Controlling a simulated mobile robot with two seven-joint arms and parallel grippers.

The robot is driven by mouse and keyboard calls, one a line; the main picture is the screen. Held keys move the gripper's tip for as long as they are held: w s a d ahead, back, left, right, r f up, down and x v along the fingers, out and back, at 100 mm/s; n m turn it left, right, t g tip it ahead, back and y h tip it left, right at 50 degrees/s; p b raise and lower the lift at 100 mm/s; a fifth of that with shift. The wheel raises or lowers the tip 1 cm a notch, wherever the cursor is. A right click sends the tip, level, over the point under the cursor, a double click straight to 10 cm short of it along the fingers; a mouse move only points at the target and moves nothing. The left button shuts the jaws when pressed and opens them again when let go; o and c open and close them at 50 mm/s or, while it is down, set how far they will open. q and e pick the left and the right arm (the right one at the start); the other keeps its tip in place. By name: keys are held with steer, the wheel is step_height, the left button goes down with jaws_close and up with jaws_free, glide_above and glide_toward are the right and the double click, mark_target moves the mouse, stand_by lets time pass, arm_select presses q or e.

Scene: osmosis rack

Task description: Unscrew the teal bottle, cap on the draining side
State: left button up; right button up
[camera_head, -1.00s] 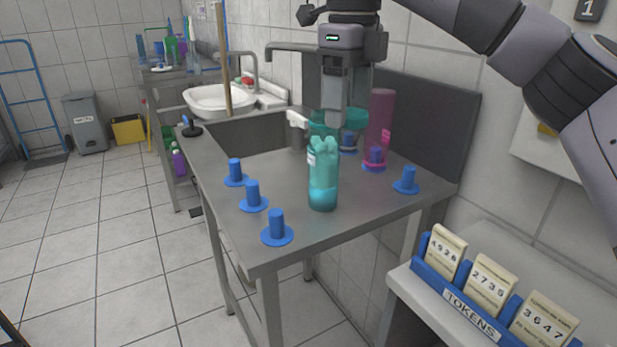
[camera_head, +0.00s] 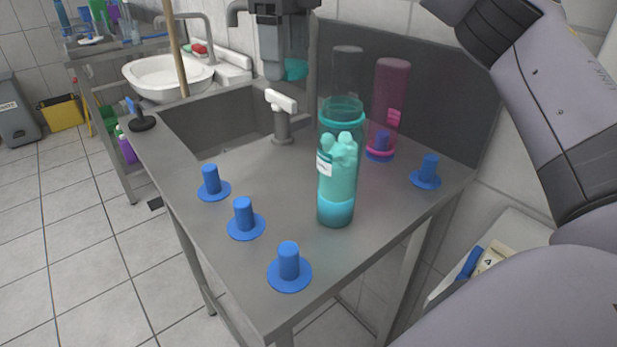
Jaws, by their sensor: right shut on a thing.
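The teal bottle (camera_head: 338,190) stands upright on the steel draining surface (camera_head: 270,180), right of the sink. Its mouth is open at the top, and lumpy teal shapes and a white label show on its side. My right gripper (camera_head: 283,68) is shut on the teal cap (camera_head: 295,70). It holds the cap in the air over the back of the sink, behind and left of the bottle and apart from it. The gripper partly hides the cap. My left gripper is out of view.
Several blue pegs, such as the front one (camera_head: 289,262), stand on the draining surface. A pink bottle (camera_head: 391,85) sits upside down on a peg. The sink basin (camera_head: 215,125) and white-handled tap (camera_head: 281,102) are at the left. A steel splashback (camera_head: 440,110) closes the back.

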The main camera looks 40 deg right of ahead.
steer(key=b, duration=0.3)
glide_above(292, 183)
step_height(292, 183, down, 13)
steer(key=shift+f, duration=3.3)
steer(key=shift+f+b, duration=0.2)
steer(key=shift+b, duration=0.15)
steer(key=o, duration=1.2)
steer(key=shift+r, duration=0.1)
step_height(292, 183, up, 12)
steer(key=shift+r+p, duration=0.15)
steer(key=shift+p, duration=0.7)
